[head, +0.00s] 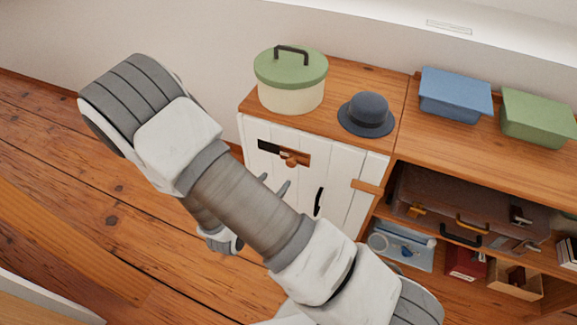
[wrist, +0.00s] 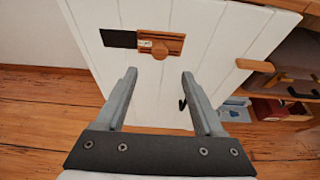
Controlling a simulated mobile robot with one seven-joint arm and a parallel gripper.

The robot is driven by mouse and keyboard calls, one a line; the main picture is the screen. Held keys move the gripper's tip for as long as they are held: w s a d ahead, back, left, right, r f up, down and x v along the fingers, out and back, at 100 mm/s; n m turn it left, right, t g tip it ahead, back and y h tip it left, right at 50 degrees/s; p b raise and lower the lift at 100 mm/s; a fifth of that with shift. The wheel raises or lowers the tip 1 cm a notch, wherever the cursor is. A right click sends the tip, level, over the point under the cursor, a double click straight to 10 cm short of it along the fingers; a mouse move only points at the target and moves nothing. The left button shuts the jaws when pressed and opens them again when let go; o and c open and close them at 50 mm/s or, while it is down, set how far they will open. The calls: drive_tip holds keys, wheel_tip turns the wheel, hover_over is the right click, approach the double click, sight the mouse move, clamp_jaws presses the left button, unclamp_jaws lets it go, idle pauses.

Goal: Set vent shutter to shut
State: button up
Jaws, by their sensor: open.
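The vent shutter (head: 298,159) is a small brown wooden slide with a round knob on the white plank door of a cabinet. In the wrist view the shutter (wrist: 172,42) sits at the right of its slot, and a dark opening (wrist: 118,39) shows to its left. The knob (wrist: 159,50) is at the shutter's lower middle. My gripper (wrist: 159,76) is open and empty, its fingers pointing at the door below the knob, apart from it. In the head view my gripper (head: 274,184) is partly hidden by my arm.
A green-lidded pot (head: 291,85) and a dark blue hat (head: 366,114) stand on the cabinet top. The door has a black handle (head: 319,201) and a wooden latch (head: 367,186). Open shelves with a brown suitcase (head: 440,203) are at the right. Wooden floor (head: 90,190) lies clear at the left.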

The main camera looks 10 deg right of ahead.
sight(290, 163)
drive_tip(key=b+x, duration=0.2)
drive_tip(key=x, duration=0.9)
drive_tip(key=shift+w+d+f, duration=0.2)
drive_tip(key=shift+w, duration=0.1)
drive_tip(key=shift+c, duration=0.2)
clamp_jaws()
drive_tip(key=shift+a, duration=0.1)
idle(0.6)
